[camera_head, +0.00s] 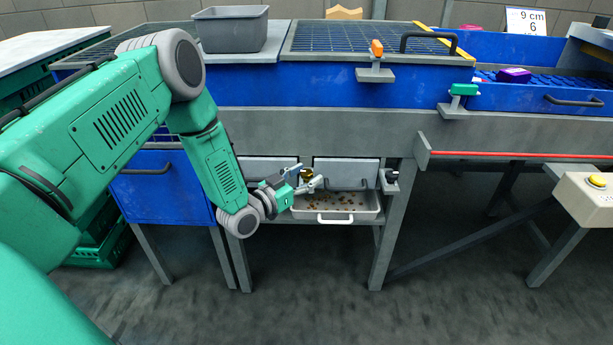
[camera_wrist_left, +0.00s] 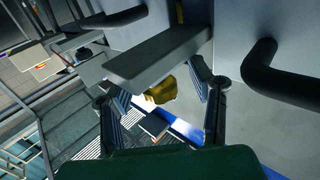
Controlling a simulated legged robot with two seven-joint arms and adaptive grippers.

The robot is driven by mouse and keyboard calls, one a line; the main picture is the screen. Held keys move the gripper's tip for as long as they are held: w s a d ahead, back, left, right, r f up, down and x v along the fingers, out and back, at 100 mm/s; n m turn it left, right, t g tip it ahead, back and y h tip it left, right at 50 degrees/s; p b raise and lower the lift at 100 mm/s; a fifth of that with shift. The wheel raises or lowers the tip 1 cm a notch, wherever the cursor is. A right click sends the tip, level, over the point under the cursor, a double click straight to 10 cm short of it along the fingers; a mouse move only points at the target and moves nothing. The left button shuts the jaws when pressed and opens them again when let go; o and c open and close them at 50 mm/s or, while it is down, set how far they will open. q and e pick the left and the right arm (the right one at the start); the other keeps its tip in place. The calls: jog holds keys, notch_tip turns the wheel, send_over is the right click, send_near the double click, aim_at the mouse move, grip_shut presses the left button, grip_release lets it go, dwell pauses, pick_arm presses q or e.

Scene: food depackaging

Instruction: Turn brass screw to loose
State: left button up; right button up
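The brass screw (camera_head: 306,174) is a small yellow knob on the front of the lower cabinet, under the machine's grey beam. In the left wrist view the brass screw (camera_wrist_left: 161,90) shows as a gold block, partly covered by a grey bracket (camera_wrist_left: 158,56). My left gripper (camera_head: 302,180) is right at the screw. In the left wrist view the fingers of my left gripper (camera_wrist_left: 163,92) stand apart on either side of the screw, with visible gaps. Whether a fingertip touches it cannot be told. My right gripper is not in view.
A white tray (camera_head: 364,214) with brown crumbs sits just below. In the wrist view a thick black handle (camera_wrist_left: 286,80) is close by. The floor in front is clear.

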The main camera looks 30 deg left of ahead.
pick_arm(q)
jog(key=v, duration=1.2)
jog(key=shift+a+f, duration=0.1)
jog(key=s+d+f+g+y+p, duration=0.1)
jog(key=s+d+f+g+p, duration=0.4)
jog(key=s+d+f+g, duration=0.35)
jog(key=s+d+r+n+g+y+p, duration=0.1)
jog(key=s+g, duration=0.7)
jog(key=s, duration=1)
jog(key=shift+s+d+r+n+y+p, duration=0.2)
jog(key=shift+s+d+n+y+p, duration=0.2)
jog(key=shift+d+y+p, duration=0.45)
jog(key=shift+g, duration=0.25)
